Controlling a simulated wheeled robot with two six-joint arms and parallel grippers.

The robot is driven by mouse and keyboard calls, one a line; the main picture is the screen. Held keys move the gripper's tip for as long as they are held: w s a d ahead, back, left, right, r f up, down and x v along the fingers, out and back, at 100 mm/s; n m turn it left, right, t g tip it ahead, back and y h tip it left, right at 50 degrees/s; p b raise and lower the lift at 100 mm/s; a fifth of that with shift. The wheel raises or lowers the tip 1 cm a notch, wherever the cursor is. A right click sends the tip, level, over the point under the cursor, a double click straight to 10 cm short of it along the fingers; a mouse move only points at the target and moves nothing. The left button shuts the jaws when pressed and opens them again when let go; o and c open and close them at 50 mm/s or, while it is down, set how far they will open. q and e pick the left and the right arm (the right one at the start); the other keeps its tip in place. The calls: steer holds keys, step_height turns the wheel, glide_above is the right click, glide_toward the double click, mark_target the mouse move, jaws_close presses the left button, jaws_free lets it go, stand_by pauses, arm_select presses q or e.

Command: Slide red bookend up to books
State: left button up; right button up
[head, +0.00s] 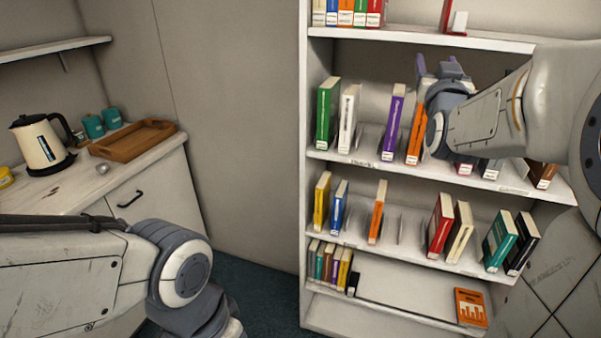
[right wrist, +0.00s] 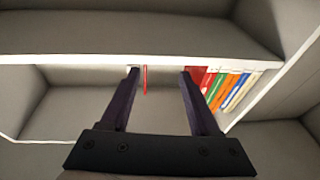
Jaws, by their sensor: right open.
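The red bookend (head: 446,17) stands upright on the top shelf, right of a row of books (head: 346,13), with a gap between them. In the right wrist view the bookend (right wrist: 145,79) is a thin red upright strip, and the books (right wrist: 226,88) stand to its right, a red one nearest. My right gripper (head: 437,62) is open and empty, below the top shelf's edge in the head view. In the right wrist view its fingertips (right wrist: 160,71) appear on either side of the bookend, which is nearer the left finger. Contact cannot be told. My left gripper is out of view.
Lower shelves hold more books (head: 328,112) and thin dividers, partly hidden by my right arm. A counter at left carries a kettle (head: 40,142) and a wooden tray (head: 132,140).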

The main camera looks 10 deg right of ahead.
steer(key=w+a+f+n+g+y, duration=0.25)
steer(key=a+f+y, duration=0.35)
steer(key=a+f, duration=0.6)
steer(key=s+a+f+n+g+y, duration=0.3)
steer(key=a+f, duration=0.6)
steer(key=a, duration=0.4)
steer(key=shift+s+a+f+n+g+y+b, duration=0.15)
steer(key=shift+s+a+n+g+y+b, duration=0.4)
steer(key=shift+s+g, duration=1)
steer(key=shift+s+d, duration=0.15)
steer(key=shift+d, duration=0.15)
